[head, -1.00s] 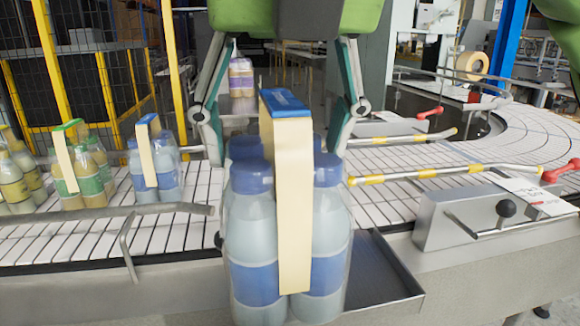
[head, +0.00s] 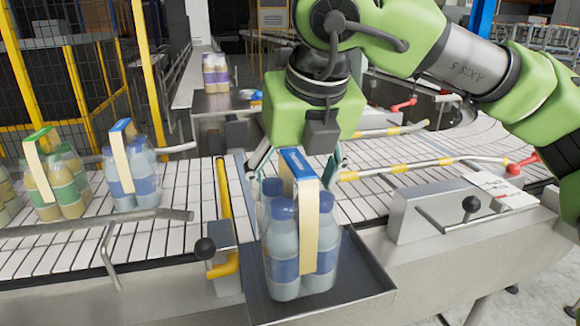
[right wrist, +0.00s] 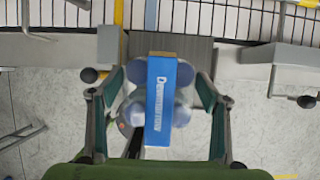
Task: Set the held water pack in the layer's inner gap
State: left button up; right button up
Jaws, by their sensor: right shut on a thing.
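The water pack (head: 283,253) is clear bottles with blue caps and blue labels, under a cream band with a blue top. It is upright at the metal tray on the conveyor's front side; I cannot tell if it touches the tray. My right gripper (head: 297,168) is shut on it from above, fingers on both sides. In the right wrist view, the pack's blue top (right wrist: 161,100) lies between the fingers, with the bottles partly hidden under it. The layer and its inner gap do not show. My left gripper is not in view.
The metal tray (head: 357,283) juts from the conveyor. A similar blue pack (head: 134,178) and a green-labelled pack (head: 62,185) stand on the belt at left. A purple-labelled pack (head: 215,72) stands behind. A yellow guide bar (head: 224,196) and a grey bracket (head: 425,215) flank the tray.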

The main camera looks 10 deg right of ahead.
jog(key=shift+w+d+f, duration=0.15)
jog(key=shift+w+f, duration=0.05)
jog(key=shift+f, duration=0.05)
jog(key=shift+f+p, duration=0.85)
jog(key=shift+f, duration=0.55)
jog(key=o, duration=1.9)
jog(key=shift+s+f, duration=0.1)
jog(key=shift+f, duration=0.05)
jog(key=shift+o, duration=0.3)
